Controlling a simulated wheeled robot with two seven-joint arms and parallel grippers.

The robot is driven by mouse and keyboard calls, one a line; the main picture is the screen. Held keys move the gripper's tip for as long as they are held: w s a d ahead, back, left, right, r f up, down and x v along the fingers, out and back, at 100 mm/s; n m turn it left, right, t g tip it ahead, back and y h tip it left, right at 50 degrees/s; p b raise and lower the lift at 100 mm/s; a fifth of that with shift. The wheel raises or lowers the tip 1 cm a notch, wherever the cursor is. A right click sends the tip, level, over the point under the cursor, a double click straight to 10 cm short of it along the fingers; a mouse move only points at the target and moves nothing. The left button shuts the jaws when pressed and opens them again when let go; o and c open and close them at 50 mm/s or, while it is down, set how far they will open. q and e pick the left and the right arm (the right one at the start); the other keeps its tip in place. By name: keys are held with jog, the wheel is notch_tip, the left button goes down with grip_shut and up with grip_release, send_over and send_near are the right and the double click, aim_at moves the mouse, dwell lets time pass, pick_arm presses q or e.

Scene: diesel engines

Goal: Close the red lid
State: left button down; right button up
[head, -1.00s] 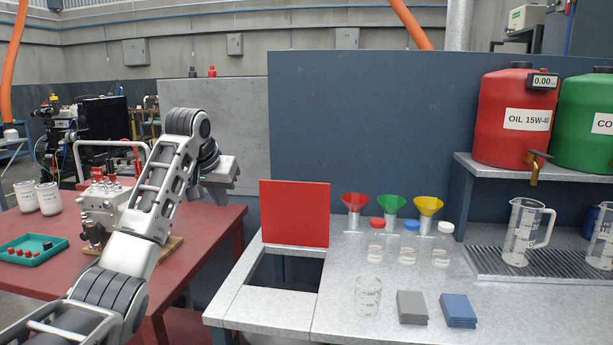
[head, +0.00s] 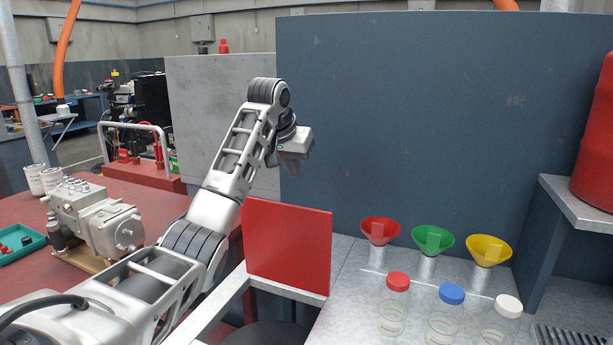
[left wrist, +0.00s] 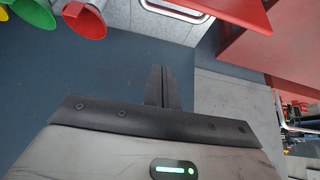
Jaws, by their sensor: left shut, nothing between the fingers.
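The red lid (head: 287,246) stands open and upright at the back edge of a dark square opening (head: 272,305) in the grey bench. In the left wrist view the red lid (left wrist: 270,45) shows at the upper right. My left gripper (head: 294,172) is shut and empty, above and behind the lid and apart from it. In the left wrist view the closed fingers (left wrist: 161,85) point toward the blue-grey wall panel. My right gripper is not in view.
Red (head: 380,230), green (head: 432,240) and yellow (head: 488,250) funnels stand right of the lid. Bottles with red (head: 394,305), blue and white caps stand before them. A metal pump (head: 95,215) sits on the red table at left. A tall panel (head: 430,120) rises behind.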

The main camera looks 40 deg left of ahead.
pick_arm(q)
notch_tip(320, 180, down, 8)
jog(key=p, duration=0.2)
jog(key=shift+f, duration=0.15)
dwell(0.4)
jog(key=shift+w, duration=0.1)
